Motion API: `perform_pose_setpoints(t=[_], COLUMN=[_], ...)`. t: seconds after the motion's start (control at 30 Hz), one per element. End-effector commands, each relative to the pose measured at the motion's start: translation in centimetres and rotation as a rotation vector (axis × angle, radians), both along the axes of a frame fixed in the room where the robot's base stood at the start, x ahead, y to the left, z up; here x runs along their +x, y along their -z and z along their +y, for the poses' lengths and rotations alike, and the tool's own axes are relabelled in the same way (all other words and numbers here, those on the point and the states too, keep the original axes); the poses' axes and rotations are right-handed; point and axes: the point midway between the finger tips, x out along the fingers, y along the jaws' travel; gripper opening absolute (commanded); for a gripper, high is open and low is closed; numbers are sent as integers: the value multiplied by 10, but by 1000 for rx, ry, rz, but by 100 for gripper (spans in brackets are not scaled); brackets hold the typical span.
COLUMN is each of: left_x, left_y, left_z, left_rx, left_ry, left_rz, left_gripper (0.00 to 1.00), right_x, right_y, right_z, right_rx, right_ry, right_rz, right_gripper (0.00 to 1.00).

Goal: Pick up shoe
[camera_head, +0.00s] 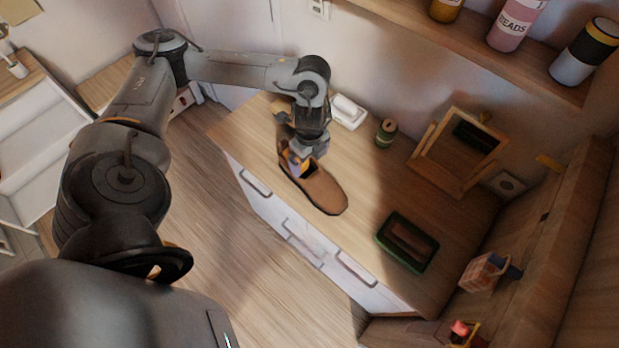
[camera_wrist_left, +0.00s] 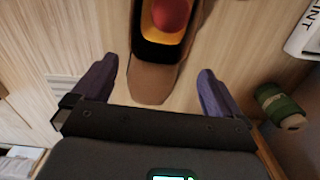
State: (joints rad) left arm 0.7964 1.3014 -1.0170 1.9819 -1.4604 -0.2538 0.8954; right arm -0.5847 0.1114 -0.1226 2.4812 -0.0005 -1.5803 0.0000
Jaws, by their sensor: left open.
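A brown shoe (camera_head: 324,190) with a dark sole lies on the wooden top of a drawer cabinet, near its front edge, its toe towards the lower right. My left gripper (camera_head: 297,165) is above the shoe's opening end and partly hides it. In the left wrist view the shoe (camera_wrist_left: 153,84) lies between the spread purple fingers of my left gripper (camera_wrist_left: 157,67), with a visible gap on each side. Its opening shows an orange-yellow lining and a round red thing inside. The gripper is open and holds nothing. My right gripper is not in view.
On the cabinet top (camera_head: 366,175) stand a green can (camera_head: 386,132), a white object (camera_head: 348,111) by the wall, a wooden frame (camera_head: 459,152) and a dark green tray (camera_head: 407,242). A shelf with bottles is above. The top between shoe and tray is clear.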

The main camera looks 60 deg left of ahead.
Motion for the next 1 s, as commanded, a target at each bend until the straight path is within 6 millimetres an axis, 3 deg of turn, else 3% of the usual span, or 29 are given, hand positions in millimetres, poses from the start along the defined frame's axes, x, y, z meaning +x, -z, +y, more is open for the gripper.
perform_pose_setpoints(t=[0.03, 0.2, 0.47, 0.8, 1.0], left_x=[-1, -1, -1, -3, -3], left_y=[14, 33, 45, 86, 91], left_z=[0, 0, 0, 1, 1], left_rx=[-1, -1, -2, -2, -2], left_ry=[-1, 1, 1, 1, 0], left_rz=[3, 3, 3, 3, 2], left_gripper=[100, 100, 100, 100, 100], right_x=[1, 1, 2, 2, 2], right_y=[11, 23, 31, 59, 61], right_z=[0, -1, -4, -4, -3], right_rx=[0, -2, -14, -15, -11], right_ry=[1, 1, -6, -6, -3], right_rz=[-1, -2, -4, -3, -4], right_gripper=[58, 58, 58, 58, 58])
